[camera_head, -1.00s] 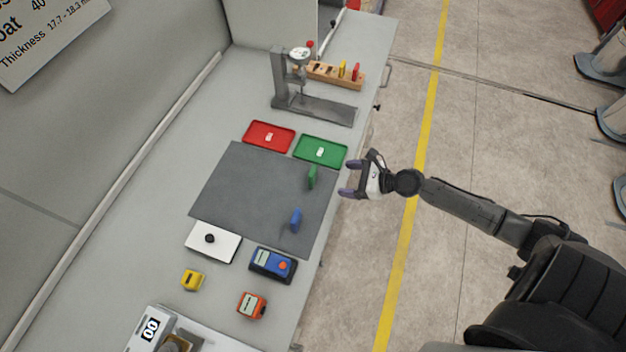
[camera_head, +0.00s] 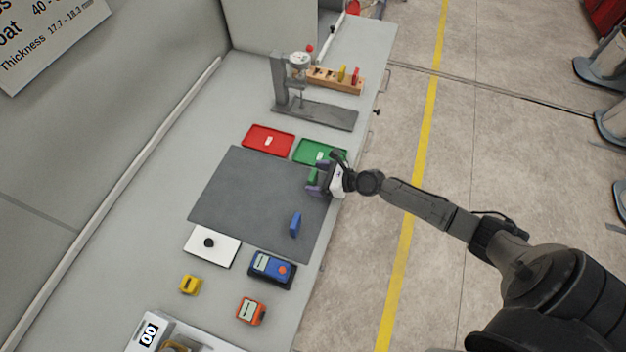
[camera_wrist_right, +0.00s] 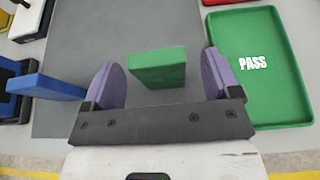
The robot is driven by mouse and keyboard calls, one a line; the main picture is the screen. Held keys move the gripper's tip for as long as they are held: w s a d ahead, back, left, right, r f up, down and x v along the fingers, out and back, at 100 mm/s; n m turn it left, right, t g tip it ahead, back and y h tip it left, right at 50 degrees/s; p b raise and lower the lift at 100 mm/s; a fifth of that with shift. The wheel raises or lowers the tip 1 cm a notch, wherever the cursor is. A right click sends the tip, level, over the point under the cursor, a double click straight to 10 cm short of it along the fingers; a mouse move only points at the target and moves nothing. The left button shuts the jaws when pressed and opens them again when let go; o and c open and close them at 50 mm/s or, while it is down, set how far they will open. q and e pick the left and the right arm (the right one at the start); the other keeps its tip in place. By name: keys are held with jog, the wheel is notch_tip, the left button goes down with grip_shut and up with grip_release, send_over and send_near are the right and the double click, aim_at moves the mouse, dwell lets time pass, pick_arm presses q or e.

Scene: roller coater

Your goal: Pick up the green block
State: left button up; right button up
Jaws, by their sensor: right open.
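The green block (camera_head: 313,176) stands on the right part of the dark grey mat (camera_head: 250,195), partly hidden by my right gripper in the head view. My right gripper (camera_head: 316,180) is open, reaching in from the right edge of the bench. In the right wrist view the green block (camera_wrist_right: 157,68) lies between the two purple fingers (camera_wrist_right: 160,85), with a gap on each side; it is a little nearer the left finger. I cannot tell from these views how far the fingertips reach around it. My left gripper is not in view.
A blue block (camera_head: 295,224) stands on the mat to the left in the wrist view (camera_wrist_right: 45,86). A green tray marked PASS (camera_wrist_right: 254,95) lies close beside the right finger. A red tray (camera_head: 268,140), a gauge stand (camera_head: 315,112) and a blue meter (camera_head: 271,267) stand around the mat.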

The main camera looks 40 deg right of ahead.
aim_at(315, 178)
pick_arm(q)
jog(key=shift+f, duration=0.15)
pick_arm(e)
jog(key=x, duration=0.2)
jog(key=shift+w+a, duration=0.15)
jog(key=shift+w, duration=0.1)
pick_arm(q)
jog(key=shift+d, duration=0.2)
pick_arm(e)
jog(key=shift+w+a+f, duration=0.25)
jog(key=shift+w, duration=0.1)
pick_arm(q)
jog(key=shift+a, duration=0.2)
pick_arm(e)
jog(key=c, duration=1)
jog(key=shift+r, duration=0.1)
